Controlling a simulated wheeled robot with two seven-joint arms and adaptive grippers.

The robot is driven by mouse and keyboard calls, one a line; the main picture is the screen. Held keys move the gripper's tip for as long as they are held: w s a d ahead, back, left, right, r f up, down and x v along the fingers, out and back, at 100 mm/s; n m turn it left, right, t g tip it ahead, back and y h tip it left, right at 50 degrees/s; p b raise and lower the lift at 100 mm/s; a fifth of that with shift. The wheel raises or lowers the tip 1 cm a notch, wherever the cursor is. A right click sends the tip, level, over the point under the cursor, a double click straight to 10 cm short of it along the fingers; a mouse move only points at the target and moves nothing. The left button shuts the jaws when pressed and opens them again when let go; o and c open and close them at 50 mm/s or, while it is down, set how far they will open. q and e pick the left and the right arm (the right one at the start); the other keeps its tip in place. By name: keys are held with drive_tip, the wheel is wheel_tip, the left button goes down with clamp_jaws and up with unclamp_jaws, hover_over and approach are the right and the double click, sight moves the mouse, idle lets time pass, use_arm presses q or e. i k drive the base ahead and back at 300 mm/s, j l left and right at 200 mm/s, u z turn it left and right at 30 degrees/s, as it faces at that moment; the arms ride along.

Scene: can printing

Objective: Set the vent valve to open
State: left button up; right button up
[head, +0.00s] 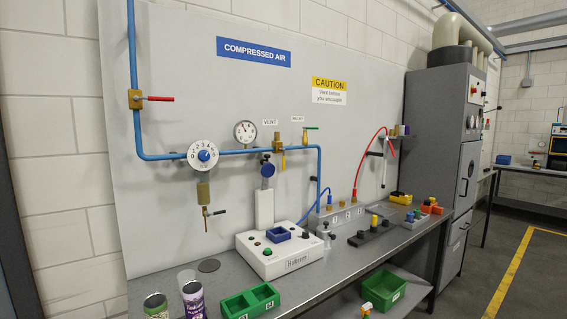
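The vent valve (278,143) is a brass body on the blue pipe, beside a small white label (270,122) reading VENT. A yellow handle (283,161) hangs straight down below the pipe at this valve. Neither of my grippers shows in the head view, and nothing touches the handle.
A red-handled valve (136,99) is on the left pipe; a green handle (311,128) is right of VENT. A dial regulator (203,155) and gauge (245,133) are to the left. Below, the bench holds a white control box (280,262), cans (192,299) and a green bin (249,301).

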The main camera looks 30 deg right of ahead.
sight(280, 149)
drive_tip(key=i+l, duration=0.15)
drive_tip(key=l, duration=0.2)
drive_tip(key=i+l, duration=0.15)
drive_tip(key=l, duration=0.2)
drive_tip(key=i+l, duration=0.15)
drive_tip(key=l, duration=0.2)
drive_tip(key=i+l, duration=0.1)
drive_tip(key=l, duration=0.2)
drive_tip(key=i+l+z, duration=0.1)
drive_tip(key=l, duration=0.25)
drive_tip(key=i, duration=0.05)
